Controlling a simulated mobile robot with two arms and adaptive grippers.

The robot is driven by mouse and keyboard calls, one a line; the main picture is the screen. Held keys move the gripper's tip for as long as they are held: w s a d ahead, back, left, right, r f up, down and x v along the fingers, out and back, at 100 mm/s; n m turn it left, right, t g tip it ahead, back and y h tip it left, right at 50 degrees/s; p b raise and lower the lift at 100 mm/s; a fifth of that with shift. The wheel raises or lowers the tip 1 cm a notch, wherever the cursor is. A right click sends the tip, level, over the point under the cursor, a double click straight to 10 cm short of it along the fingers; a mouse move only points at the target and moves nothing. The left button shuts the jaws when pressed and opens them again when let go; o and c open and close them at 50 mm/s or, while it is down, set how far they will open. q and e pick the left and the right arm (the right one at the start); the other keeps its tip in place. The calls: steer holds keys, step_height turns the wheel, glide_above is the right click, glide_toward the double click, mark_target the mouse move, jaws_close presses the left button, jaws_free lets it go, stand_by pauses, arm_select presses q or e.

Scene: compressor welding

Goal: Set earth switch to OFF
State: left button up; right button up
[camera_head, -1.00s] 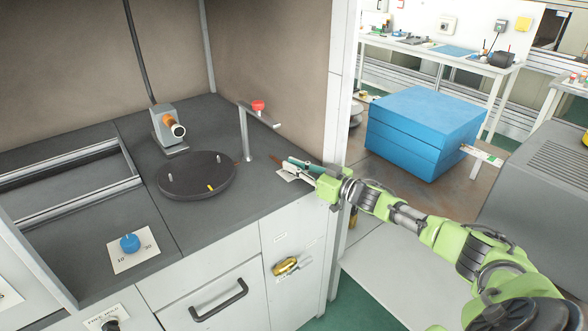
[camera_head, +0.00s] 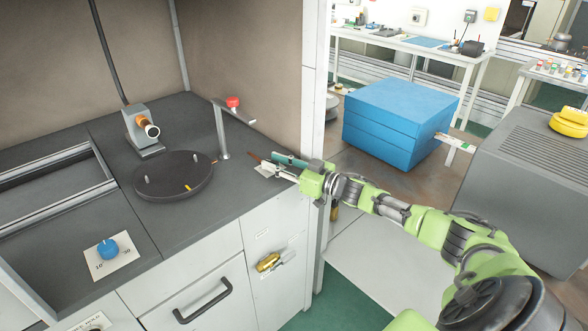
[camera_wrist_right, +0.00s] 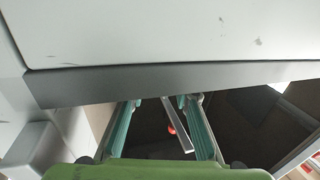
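A brass-yellow rotary handle (camera_head: 268,262) sits on the white cabinet front, right of the black drawer handle, with small labels around it. It may be the earth switch; its lettering is too small to read. My right gripper (camera_head: 277,163) is above and slightly right of it, at the right edge of the dark worktop, apart from the handle. In the right wrist view the two teal fingers (camera_wrist_right: 162,118) are spread with nothing held between them. The brass handle does not show there. My left gripper is not in view.
The dark worktop (camera_head: 215,213) carries a round black turntable (camera_head: 175,177), a post with a red knob (camera_head: 233,102) and a blue dial (camera_head: 107,249). A blue box stack (camera_head: 400,120) and a grey machine (camera_head: 530,190) stand right. Green floor (camera_head: 335,300) is open below the gripper.

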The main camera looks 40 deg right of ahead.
steer(key=v, duration=1)
steer(key=shift+s+d, duration=0.2)
steer(key=shift+s, duration=0.15)
stand_by(0.4)
